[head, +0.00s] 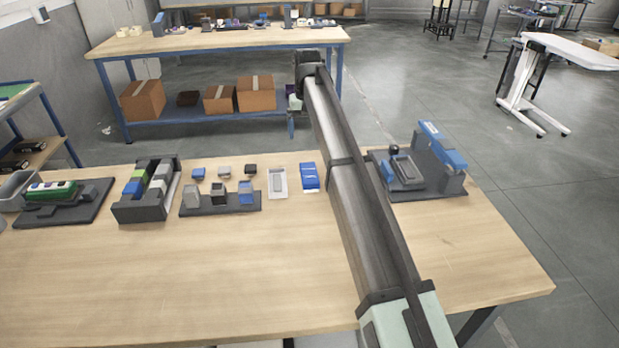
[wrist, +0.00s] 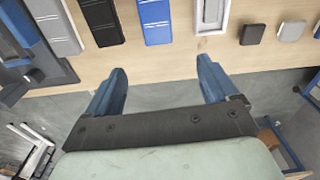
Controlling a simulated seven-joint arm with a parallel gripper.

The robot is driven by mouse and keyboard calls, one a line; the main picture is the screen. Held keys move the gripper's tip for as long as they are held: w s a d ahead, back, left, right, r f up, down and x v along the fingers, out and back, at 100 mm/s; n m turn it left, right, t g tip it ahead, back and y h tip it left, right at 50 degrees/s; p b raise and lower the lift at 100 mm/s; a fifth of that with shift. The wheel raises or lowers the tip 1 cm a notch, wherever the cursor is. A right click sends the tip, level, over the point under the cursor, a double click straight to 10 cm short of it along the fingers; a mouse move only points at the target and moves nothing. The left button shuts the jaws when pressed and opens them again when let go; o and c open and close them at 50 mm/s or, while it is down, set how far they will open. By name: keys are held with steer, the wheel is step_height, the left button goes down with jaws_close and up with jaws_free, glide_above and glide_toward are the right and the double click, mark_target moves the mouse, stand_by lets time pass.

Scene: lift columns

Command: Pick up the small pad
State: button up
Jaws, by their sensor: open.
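Three small flat pads lie in a row on the table: a blue pad (head: 198,173), a grey pad (head: 224,171) and a black pad (head: 250,169). The frames do not show which is the small pad meant. None of the pads is between the fingers. My arm hides part of the table in the head view.
A white tray with a grey piece (head: 278,184) and a blue block (head: 309,177) lie right of the pads. A dark holder (head: 220,205) with several blocks stands in front of them. A fixture with a blue bar (head: 440,150) stands right. The table's front is clear.

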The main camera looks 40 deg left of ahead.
mark_target(309, 172)
steer(key=shift+m, duration=0.3)
steer(key=d+f, duration=0.1)
steer(key=f, duration=0.3)
steer(key=s+d+f, duration=0.1)
steer(key=f, duration=0.4)
steer(key=s+d+f, duration=0.1)
steer(key=f, duration=0.4)
steer(key=shift+s, duration=0.2)
steer(key=shift+c, duration=0.4)
steer(key=c, duration=1)
steer(key=shift+r, duration=0.15)
